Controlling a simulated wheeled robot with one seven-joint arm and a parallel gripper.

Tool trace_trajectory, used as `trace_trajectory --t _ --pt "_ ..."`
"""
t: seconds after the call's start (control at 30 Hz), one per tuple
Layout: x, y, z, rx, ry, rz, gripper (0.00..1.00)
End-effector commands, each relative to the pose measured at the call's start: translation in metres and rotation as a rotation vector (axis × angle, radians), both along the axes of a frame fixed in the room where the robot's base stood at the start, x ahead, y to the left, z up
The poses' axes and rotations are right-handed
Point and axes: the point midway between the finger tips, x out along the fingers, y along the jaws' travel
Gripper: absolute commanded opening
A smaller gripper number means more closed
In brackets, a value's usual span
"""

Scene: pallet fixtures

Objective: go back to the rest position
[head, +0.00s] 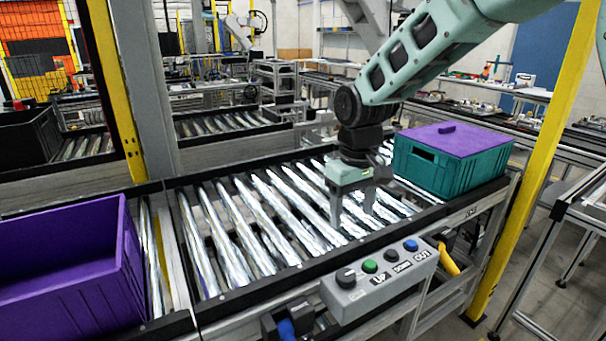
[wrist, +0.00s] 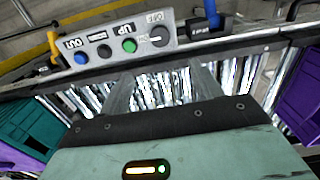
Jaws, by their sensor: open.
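My gripper (head: 352,212) hangs down over the roller conveyor (head: 240,225), with its two fingers apart and nothing between them. It is behind the grey control box, a little above the rollers. In the wrist view my gripper (wrist: 160,95) shows its two fingers spread over the rollers, with the control box beyond. My arm comes in from the top right of the head view.
A grey control box (head: 350,298) with a knob and buttons sits on the front rail. A teal crate (head: 425,168) with a purple lid (head: 465,140) stands right; an open purple crate (head: 65,265) stands left. Yellow posts (head: 535,170) flank the conveyor. Rollers between the crates are clear.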

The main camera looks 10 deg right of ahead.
Motion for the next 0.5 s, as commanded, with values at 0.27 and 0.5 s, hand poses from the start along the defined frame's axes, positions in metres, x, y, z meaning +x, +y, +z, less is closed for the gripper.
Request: trace_trajectory --t 0.27,0.5 --pt "-0.105 0.056 0.011 0.059 0.004 0.142 0.64" --pt "-0.233 0.071 0.004 0.065 -0.002 0.299 0.64"
